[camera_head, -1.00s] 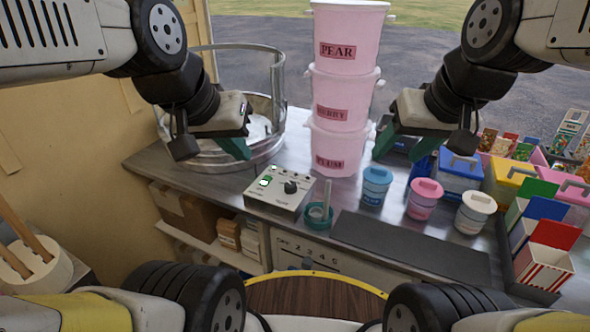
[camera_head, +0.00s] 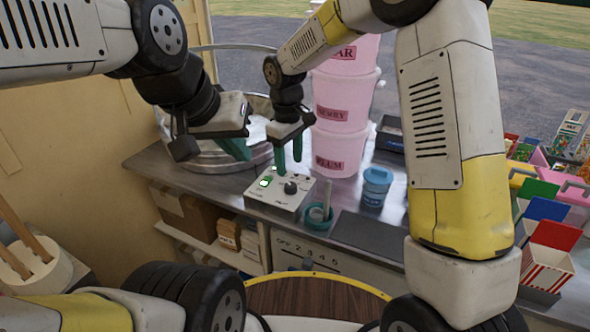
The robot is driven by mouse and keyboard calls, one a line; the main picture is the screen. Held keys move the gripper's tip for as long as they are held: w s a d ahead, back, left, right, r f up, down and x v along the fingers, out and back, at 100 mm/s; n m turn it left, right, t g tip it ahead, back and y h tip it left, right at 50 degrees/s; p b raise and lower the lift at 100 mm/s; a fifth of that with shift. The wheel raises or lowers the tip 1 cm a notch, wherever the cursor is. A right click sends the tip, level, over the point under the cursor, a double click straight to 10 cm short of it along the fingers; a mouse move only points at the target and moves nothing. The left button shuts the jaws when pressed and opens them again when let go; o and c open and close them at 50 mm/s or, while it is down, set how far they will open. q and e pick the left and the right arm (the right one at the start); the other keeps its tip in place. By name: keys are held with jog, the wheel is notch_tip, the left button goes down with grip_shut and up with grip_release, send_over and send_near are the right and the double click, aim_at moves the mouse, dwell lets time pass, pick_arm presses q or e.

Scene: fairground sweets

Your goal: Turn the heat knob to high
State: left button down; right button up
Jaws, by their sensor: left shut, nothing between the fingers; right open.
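A pale control box (camera_head: 268,199) sits on the metal counter, with a lit green switch (camera_head: 265,182) on its left and a dark round heat knob (camera_head: 291,187) on its right. My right gripper (camera_head: 288,165) points down just above and behind the knob, its green fingers open and a little apart from it. I cannot tell from this view how high the fingers are above the box. My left gripper (camera_head: 240,150) is shut and empty, up and to the left of the box, in front of the round metal pan.
Stacked pink buckets (camera_head: 339,110) stand behind my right gripper. A teal ring holder with an upright stick (camera_head: 319,214) is right of the box, and a blue-lidded tub (camera_head: 375,186) beyond it. The large metal pan (camera_head: 205,155) is at the left. Striped boxes (camera_head: 545,265) stand far right.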

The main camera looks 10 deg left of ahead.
aim_at(290, 185)
jog(key=f, duration=0.8)
jog(key=shift+w, duration=0.2)
grip_shut()
